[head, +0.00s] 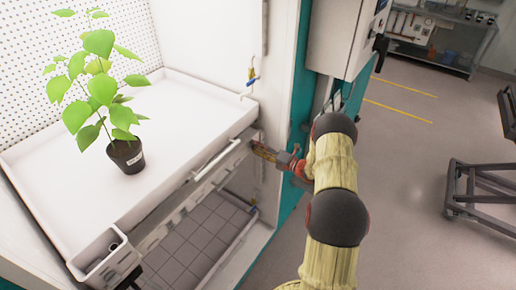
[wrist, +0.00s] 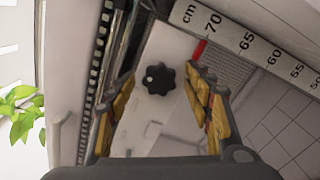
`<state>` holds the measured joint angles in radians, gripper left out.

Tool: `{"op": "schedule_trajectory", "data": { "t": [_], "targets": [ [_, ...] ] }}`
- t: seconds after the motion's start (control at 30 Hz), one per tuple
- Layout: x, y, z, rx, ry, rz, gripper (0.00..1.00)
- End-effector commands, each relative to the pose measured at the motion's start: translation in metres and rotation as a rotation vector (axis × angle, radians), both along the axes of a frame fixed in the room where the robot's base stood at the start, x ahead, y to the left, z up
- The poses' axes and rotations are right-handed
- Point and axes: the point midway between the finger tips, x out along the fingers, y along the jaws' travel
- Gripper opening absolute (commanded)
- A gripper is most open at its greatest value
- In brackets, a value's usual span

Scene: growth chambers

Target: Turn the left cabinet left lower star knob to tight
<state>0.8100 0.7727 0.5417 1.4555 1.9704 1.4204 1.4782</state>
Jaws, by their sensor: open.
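A black star knob (wrist: 158,79) with a small white mark on its face sits on a pale panel in the wrist view. My gripper (wrist: 163,84) is open, with one yellow-padded finger to either side of the knob in the picture. The knob appears beyond the fingertips, and I see no contact. In the head view my gripper (head: 270,153) is at the right end of the tray's front edge, inside the cabinet's right frame (head: 292,110). The knob cannot be made out in the head view.
A white tray (head: 195,92) holds a potted plant (head: 127,155). A rail (head: 215,160) runs along its front, with a small bin (head: 108,262) at the near end. A centimetre scale (wrist: 245,42) borders the knob's panel. Open floor (head: 415,145) lies right, with a dark metal frame (head: 490,190).

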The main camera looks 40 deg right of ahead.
Motion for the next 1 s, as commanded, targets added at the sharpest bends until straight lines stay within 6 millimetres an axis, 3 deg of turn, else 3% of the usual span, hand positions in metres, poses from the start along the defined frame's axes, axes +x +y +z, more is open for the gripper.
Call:
{"op": "schedule_trajectory", "data": {
  "t": [0.17, 0.7, 1.0],
  "targets": [
    [-0.011, -0.005, 0.000, 0.000, 0.001, -0.003, 0.51],
    [-0.101, -0.037, -0.001, 0.001, 0.001, -0.003, 0.51],
    [-0.113, -0.040, 0.000, 0.000, 0.000, 0.000, 0.51]
  ]
}}
